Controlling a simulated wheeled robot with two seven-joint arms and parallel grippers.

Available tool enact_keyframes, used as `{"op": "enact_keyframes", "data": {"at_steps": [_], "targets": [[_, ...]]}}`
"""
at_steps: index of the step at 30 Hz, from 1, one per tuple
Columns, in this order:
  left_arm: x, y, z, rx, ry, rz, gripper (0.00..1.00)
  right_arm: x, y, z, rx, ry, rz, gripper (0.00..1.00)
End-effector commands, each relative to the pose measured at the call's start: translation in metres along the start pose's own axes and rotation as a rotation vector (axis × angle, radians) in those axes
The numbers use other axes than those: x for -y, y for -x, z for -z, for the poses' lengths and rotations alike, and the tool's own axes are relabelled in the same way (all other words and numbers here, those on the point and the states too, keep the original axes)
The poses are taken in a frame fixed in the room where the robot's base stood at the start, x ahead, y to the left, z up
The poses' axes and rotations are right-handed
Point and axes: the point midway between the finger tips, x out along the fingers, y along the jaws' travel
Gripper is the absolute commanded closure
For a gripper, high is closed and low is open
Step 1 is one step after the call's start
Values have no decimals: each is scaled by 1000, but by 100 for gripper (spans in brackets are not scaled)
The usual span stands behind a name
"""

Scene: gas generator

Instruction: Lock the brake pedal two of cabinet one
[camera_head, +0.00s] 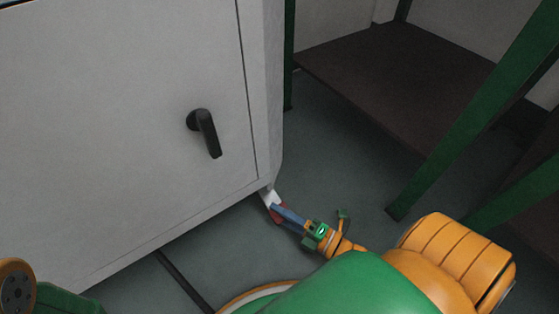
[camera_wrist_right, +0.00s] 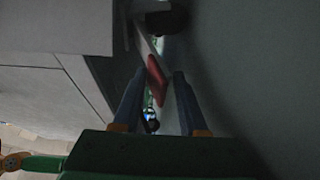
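Cabinet one is probably the large grey cabinet (camera_head: 120,120) at the left of the head view. The red brake pedal (camera_head: 278,213) sits low at its near right corner, beside a white bracket (camera_head: 267,196). My right gripper (camera_head: 283,213) is at the pedal, its blue fingers partly covering it in the head view. In the right wrist view the red pedal (camera_wrist_right: 156,79) lies between the two spread fingertips of the right gripper (camera_wrist_right: 159,76). A gap shows on the right side; contact on the left is unclear. My left gripper is out of view.
A black handle (camera_head: 205,132) sticks out of the cabinet door. Green frame posts (camera_head: 470,115) and a dark brown platform (camera_head: 400,80) stand at the right. Grey floor (camera_head: 345,160) lies clear between. A dark round part (camera_wrist_right: 165,18) shows beyond the pedal in the wrist view.

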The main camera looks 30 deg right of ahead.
Motion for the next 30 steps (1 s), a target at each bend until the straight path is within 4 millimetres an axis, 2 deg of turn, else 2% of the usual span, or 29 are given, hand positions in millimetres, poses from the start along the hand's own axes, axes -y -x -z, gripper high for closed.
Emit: {"op": "enact_keyframes", "data": {"at_steps": [10,18,20,24,30], "targets": [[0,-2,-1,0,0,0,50,-2,3,-1,2,1,-3,61],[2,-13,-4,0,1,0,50,-1,56,-1,3,-1,2,61],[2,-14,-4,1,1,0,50,-1,64,0,2,-1,1,61],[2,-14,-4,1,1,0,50,-1,71,-1,2,0,-3,61],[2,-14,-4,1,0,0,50,-1,71,0,1,0,-4,61]]}}
